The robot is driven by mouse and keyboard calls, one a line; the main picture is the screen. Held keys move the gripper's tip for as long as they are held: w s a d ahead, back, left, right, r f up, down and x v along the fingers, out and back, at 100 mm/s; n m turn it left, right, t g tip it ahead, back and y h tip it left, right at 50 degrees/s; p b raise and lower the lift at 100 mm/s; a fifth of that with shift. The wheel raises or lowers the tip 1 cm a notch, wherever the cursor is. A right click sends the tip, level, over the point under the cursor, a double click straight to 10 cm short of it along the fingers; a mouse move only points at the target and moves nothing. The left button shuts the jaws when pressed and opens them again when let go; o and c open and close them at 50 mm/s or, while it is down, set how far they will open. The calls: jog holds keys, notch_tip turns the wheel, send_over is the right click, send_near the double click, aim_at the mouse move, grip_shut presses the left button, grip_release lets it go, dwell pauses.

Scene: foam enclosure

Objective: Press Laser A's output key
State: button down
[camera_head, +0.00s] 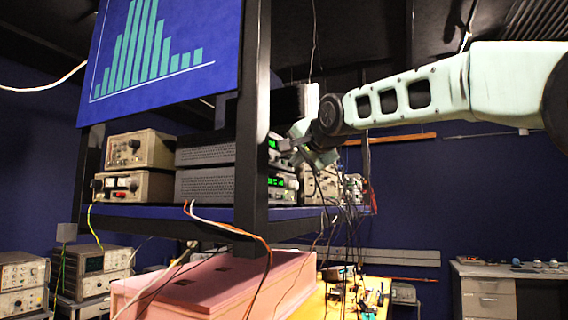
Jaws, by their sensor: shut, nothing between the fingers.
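Two stacked dark grey instruments with green displays stand on the blue shelf (180,215). The upper instrument (206,151) and the lower instrument (206,186) show their sides, and a black post covers part of both. I cannot read any label, so I cannot tell which is Laser A, and no output key can be made out. My gripper (285,148) is shut and empty. It appears in front of the upper instrument's front panel, close to its right end. Whether it touches the panel cannot be told.
The black post (252,120) stands left of my gripper. Beige instruments (320,184) sit to the right on the shelf, with many cables hanging below. A pink foam box (215,285) lies under the shelf. A blue chart panel (160,50) hangs upper left.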

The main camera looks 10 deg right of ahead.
jog(key=shift+a, duration=0.1)
dwell(0.5)
jog(key=shift+w+a, duration=0.2)
jog(key=shift+w, duration=0.05)
jog(key=shift+w+a, duration=0.15)
jog(key=shift+a, duration=0.15)
dwell(0.6)
jog(key=shift+w+a+f, duration=0.1)
jog(key=shift+a+f, duration=0.1)
jog(key=shift+a, duration=0.1)
dwell(0.5)
jog(key=shift+s+d+f+b, duration=0.25)
jog(key=shift+s+d+b, duration=0.1)
jog(key=shift+b, duration=0.3)
jog(key=shift+s+d+r, duration=0.1)
jog(key=shift+s, duration=0.15)
jog(key=shift+s+d+r+b, duration=0.1)
jog(key=shift+s+d+b, duration=0.5)
jog(key=shift+d, duration=0.55)
jog(key=shift+s+d+r+b, duration=0.1)
jog(key=shift+s+d+b, duration=0.15)
jog(key=shift+s+d, duration=0.7)
